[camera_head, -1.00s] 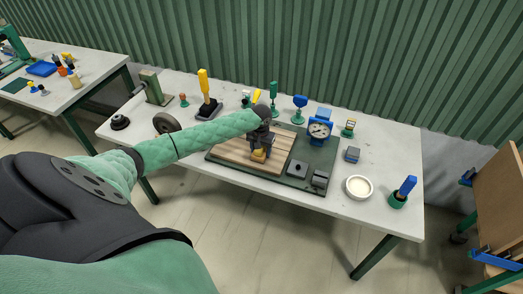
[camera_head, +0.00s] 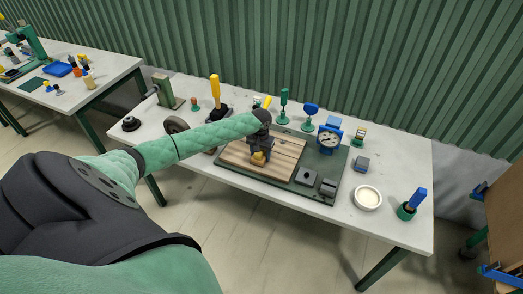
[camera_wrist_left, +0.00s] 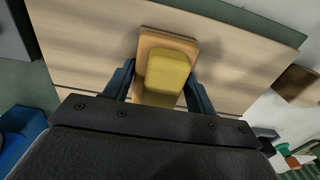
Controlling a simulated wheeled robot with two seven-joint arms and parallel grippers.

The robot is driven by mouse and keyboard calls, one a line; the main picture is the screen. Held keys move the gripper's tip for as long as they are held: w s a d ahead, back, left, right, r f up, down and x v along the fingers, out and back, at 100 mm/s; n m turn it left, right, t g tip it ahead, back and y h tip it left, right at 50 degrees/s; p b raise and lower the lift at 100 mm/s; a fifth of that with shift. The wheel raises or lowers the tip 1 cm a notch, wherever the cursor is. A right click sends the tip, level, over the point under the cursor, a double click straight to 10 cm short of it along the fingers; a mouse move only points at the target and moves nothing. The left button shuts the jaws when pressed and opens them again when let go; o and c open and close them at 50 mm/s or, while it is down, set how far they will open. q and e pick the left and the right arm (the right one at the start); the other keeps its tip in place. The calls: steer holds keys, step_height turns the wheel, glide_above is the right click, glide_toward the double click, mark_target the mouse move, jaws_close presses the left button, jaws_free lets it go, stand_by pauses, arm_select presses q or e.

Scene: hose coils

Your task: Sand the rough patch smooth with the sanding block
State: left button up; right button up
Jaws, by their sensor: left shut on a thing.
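My left gripper (camera_head: 259,155) is shut on the sanding block (camera_head: 258,159), which has a yellow top and a tan base. In the left wrist view the block (camera_wrist_left: 167,75) sits between the two fingers of the gripper (camera_wrist_left: 160,88). The block is over the striped wooden board (camera_head: 287,152), near its front edge; I cannot tell whether it touches the wood. The board lies on a dark green plate on the table. I cannot make out the rough patch; it may be under the block or gripper. My right gripper is not in view.
Dark blocks (camera_head: 306,177) sit on the plate's right part. A white dish (camera_head: 367,197) and a blue-handled tool (camera_head: 413,204) stand further right. Upright handled tools line the back.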

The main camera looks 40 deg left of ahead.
arm_select(q)
steer(key=shift+r, duration=0.1)
steer(key=shift+r, duration=3.4)
steer(key=shift+a, duration=0.1)
